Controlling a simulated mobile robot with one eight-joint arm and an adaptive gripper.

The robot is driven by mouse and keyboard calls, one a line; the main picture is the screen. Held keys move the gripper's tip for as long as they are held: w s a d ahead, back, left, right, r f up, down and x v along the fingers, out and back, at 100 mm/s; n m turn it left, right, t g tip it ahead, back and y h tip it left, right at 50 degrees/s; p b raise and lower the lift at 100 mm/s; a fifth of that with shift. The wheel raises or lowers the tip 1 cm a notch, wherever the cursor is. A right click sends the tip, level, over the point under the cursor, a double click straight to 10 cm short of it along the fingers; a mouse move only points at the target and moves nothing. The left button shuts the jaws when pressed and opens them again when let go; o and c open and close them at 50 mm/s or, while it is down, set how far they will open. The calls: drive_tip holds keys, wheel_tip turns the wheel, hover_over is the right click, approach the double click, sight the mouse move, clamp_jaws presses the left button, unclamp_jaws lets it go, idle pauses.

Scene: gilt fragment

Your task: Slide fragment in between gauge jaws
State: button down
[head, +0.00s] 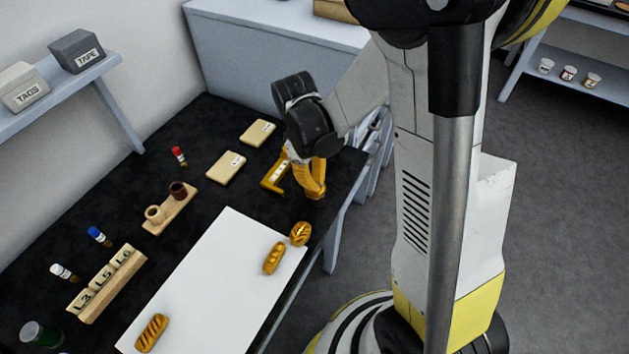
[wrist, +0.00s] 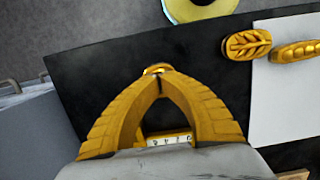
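My gripper (head: 316,192) has yellow fingers and is above the table's right edge, beside the yellow gauge (head: 270,184). In the wrist view the fingertips (wrist: 158,76) meet on a small shiny gold fragment (wrist: 157,68); most of it is hidden by the fingers. The gauge, with a white marked scale (wrist: 170,139), is partly covered by my fingers there. Its jaws are not clearly visible.
Two cream blocks (head: 226,167) (head: 258,132) lie behind the gauge. A wooden holder with cups (head: 170,208), a rack labelled L3, L5, L6 (head: 107,283) and small bottles (head: 98,236) stand at the left. Black table surface is free between gauge and mat.

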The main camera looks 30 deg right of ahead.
sight(300, 185)
drive_tip(key=w+a, duration=0.2)
drive_tip(key=w, duration=0.1)
drive_tip(key=shift+w+a, duration=0.25)
drive_tip(key=shift+w, duration=0.05)
